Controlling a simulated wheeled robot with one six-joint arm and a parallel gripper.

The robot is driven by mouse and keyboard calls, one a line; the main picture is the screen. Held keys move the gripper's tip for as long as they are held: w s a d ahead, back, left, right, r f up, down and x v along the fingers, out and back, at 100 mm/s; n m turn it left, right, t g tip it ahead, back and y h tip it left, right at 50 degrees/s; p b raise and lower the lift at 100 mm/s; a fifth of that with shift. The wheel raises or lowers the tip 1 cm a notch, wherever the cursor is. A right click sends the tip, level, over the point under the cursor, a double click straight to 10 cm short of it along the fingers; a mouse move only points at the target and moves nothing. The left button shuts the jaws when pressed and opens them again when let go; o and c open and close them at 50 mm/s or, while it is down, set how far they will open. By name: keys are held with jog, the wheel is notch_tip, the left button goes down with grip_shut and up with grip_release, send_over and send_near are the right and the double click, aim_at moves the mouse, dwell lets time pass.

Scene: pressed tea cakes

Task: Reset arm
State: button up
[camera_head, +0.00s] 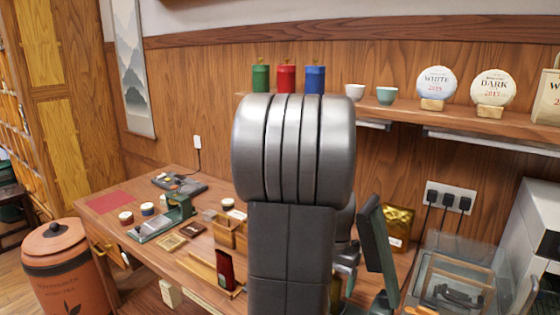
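My own arm's large grey rounded link (293,150) fills the middle of the view and stands upright before the desk. I cannot make out my gripper or its fingertips. The arm hides the middle of the desk and part of the wall behind it. Grey and dark green parts (378,250) show just right of the arm; I cannot tell what they belong to.
The wooden desk (110,226) holds a green device (178,212), small jars and a red tin (225,270). A shelf (420,107) carries three canisters, cups and round tea cakes. An orange bin (66,275) stands left; a glass case (450,280) sits right.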

notch_tip(320, 180, down, 4)
jog(key=shift+r, duration=0.2)
jog(key=shift+w+r+p, duration=0.1)
jog(key=shift+r+p, duration=0.45)
jog(key=shift+r, duration=0.1)
jog(key=shift+r+p, duration=0.5)
jog(key=shift+r, duration=0.3)
jog(key=shift+f, duration=0.1)
